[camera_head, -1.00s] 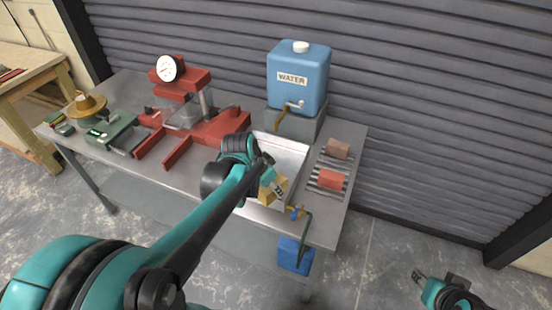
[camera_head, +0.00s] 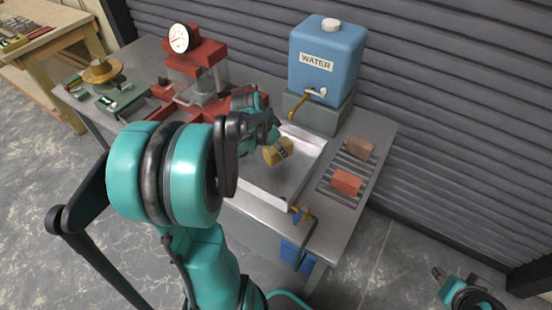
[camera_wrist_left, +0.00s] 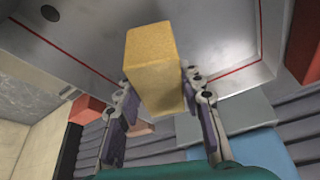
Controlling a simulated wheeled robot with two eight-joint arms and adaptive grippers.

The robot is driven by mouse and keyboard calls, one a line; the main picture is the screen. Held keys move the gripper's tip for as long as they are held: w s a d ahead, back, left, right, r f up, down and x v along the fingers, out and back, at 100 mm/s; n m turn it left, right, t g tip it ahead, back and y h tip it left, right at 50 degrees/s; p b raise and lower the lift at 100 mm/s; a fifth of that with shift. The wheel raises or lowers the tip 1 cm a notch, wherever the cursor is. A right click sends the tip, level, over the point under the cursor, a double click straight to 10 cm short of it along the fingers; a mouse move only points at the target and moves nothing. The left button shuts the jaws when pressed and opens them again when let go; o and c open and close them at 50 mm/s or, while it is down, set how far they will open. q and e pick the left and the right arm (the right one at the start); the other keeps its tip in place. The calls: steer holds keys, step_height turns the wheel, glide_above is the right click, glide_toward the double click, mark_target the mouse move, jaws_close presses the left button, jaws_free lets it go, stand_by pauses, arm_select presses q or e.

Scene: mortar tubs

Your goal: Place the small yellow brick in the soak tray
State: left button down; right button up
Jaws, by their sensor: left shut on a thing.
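The small yellow brick (camera_head: 278,152) is between the fingers of my left gripper (camera_head: 283,146), over the inside of the metal soak tray (camera_head: 262,187). In the left wrist view the yellow brick (camera_wrist_left: 155,65) sits between both fingers of my left gripper (camera_wrist_left: 157,95), which is shut on it. The tray's grey inside with a red line (camera_wrist_left: 85,72) shows behind the brick. I cannot tell whether the brick touches the tray floor. My right gripper (camera_head: 438,273) is low at the bottom right, away from the table; its jaws are too small to read.
A blue water tank (camera_head: 327,60) stands on a grey block behind the tray. A rack (camera_head: 340,177) with two reddish bricks is to the right. A red press with a dial (camera_head: 179,38) stands left. A tap (camera_head: 302,215) is at the tray's front.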

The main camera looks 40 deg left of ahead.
mark_target(276, 156)
arm_select(q)
steer(key=shift+a+f, duration=0.4)
steer(key=shift+a, duration=0.2)
steer(key=shift+w+f+b, duration=0.1)
steer(key=shift+f+b, duration=0.9)
steer(key=shift+f, duration=1)
steer(key=shift+f, duration=0.1)
steer(key=c, duration=1)
jaws_free()
